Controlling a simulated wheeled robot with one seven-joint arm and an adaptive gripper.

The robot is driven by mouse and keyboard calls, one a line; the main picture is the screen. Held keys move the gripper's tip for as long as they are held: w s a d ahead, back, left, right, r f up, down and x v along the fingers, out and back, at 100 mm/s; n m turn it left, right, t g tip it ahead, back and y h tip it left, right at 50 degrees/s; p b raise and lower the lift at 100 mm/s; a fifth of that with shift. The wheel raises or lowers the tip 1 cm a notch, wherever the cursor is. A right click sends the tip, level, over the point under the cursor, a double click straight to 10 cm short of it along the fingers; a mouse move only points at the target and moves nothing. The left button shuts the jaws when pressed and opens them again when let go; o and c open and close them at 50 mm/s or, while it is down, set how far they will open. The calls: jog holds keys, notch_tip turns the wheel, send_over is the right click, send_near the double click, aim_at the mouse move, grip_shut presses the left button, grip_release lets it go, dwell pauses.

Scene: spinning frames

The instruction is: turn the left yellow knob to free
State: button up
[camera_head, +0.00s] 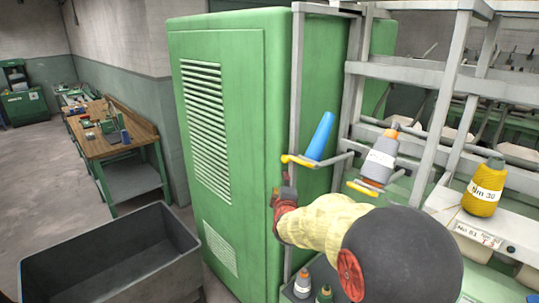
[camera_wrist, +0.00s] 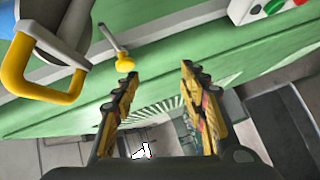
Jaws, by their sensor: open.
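A small yellow knob (camera_wrist: 125,65) on a thin pale rod shows in the wrist view, just above and left of my left fingertip. A gap seems to separate them. A thick yellow loop (camera_wrist: 45,75) is at the left of that view. In the head view, yellow parts (camera_head: 298,161) show under the blue cone (camera_head: 320,137); the knob is hard to tell from the loop there. Another yellow holder (camera_head: 361,189) is under the grey cone (camera_head: 381,157). My gripper (camera_wrist: 158,80) is open and empty. In the head view my gripper (camera_head: 284,190) is just below the left yellow parts.
A green cabinet (camera_head: 222,130) stands close behind my gripper. Grey frame bars (camera_head: 298,90) rise beside it. A yellow bobbin (camera_head: 483,190) stands at the right. A grey bin (camera_head: 110,255) is at the lower left, with open floor beyond.

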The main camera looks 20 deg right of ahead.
jog(key=n+t+h, duration=0.1)
jog(key=n+h, duration=0.1)
send_near(285, 161)
jog(key=shift+n, duration=0.4)
jog(key=shift+p+x, duration=0.5)
jog(key=shift+x, duration=3.8)
jog(key=shift+r, duration=0.15)
jog(key=shift+c, duration=0.7)
grip_shut()
